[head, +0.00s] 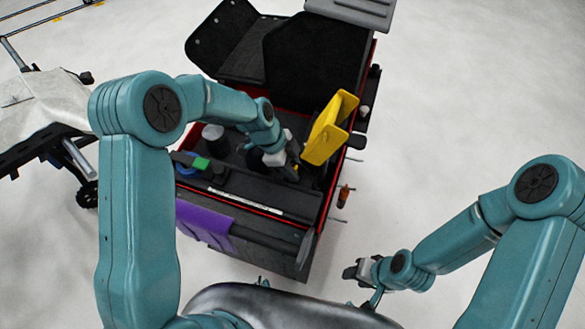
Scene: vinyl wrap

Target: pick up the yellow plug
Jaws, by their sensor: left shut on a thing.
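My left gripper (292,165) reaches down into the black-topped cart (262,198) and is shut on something. The thing in its jaws is too small and dark to make out. A yellow, open, box-like piece (322,143) stands tilted at the cart's right side, just right of the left gripper. I cannot tell whether they touch. No separate yellow plug can be made out. My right gripper (360,272) hangs over the floor, right of the cart and away from it. Its jaws are too small to read.
Inside the cart are a dark bottle with a white top (212,134), a green piece (201,163) and a blue roll (186,163). A purple cloth (204,222) hangs at the front left. An orange-handled tool (343,196) sticks out on the right. The right floor is clear.

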